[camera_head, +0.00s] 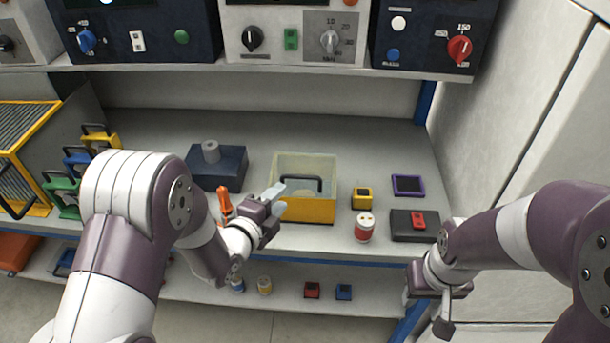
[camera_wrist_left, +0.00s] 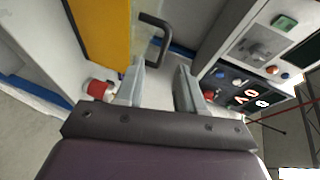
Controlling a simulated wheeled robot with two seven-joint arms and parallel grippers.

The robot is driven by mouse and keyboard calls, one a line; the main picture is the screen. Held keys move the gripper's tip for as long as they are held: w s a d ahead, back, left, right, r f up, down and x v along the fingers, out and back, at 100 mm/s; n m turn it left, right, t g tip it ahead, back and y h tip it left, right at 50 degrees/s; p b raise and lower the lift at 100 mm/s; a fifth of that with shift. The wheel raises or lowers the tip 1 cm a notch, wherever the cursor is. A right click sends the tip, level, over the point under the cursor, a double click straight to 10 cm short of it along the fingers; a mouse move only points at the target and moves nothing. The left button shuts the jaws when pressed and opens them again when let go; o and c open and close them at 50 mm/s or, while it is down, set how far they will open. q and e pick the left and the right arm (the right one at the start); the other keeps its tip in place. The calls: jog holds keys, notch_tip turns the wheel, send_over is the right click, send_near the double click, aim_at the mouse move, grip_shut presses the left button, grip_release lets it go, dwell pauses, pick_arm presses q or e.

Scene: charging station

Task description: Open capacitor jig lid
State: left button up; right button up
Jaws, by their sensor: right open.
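The capacitor jig appears to be the yellow box (camera_head: 305,211) with a pale see-through lid (camera_head: 318,161) in the middle of the bench. The lid looks down, and a black bar handle (camera_head: 318,186) stands on it. In the left wrist view the yellow face (camera_wrist_left: 102,30) and black handle (camera_wrist_left: 147,17) show ahead of the fingers. My left gripper (camera_head: 278,199) is at the box's left front edge, its two fingers apart with nothing between them; I cannot tell whether they touch the box. My right gripper (camera_head: 428,312) hangs open and empty at the bench's front right, away from the jig.
An instrument shelf overhangs behind.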

aim_at(300, 178)
pick_arm(q)
jog(key=shift+t, duration=0.3)
jog(key=x, duration=0.4)
jog(key=p+x, duration=0.1)
jog(key=x, duration=0.3)
jog(key=d+x, duration=0.1)
jog(key=x, duration=0.3)
jog(key=shift+r, duration=0.2)
jog(key=shift+s, duration=0.1)
grip_shut()
